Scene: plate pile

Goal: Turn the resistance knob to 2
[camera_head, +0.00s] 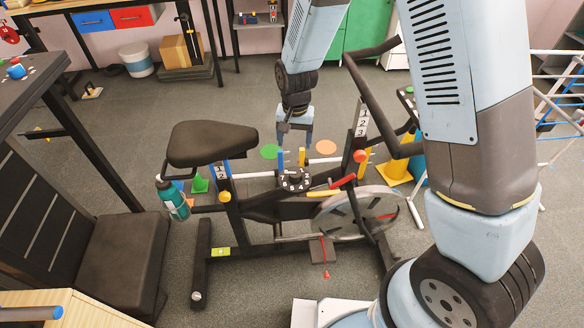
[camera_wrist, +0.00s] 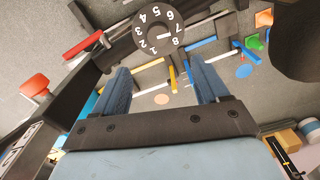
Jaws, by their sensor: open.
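The resistance knob (camera_head: 295,181) is a round black dial with white numbers, on the frame of the exercise bike (camera_head: 262,206). In the wrist view the knob (camera_wrist: 158,29) is at the top, ahead of the fingers, with numbers around its rim. A short white mark near its middle lies about level, toward the 7 and 8 side; the exact number is unclear. My gripper (camera_head: 294,142) points down above the knob, apart from it. In the wrist view my gripper (camera_wrist: 161,82) shows two blue fingers spread wide with nothing held between them.
The black saddle (camera_head: 213,143) is left of the knob, and the handlebar (camera_head: 362,105) rises at right. A bottle (camera_head: 172,198) hangs at left.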

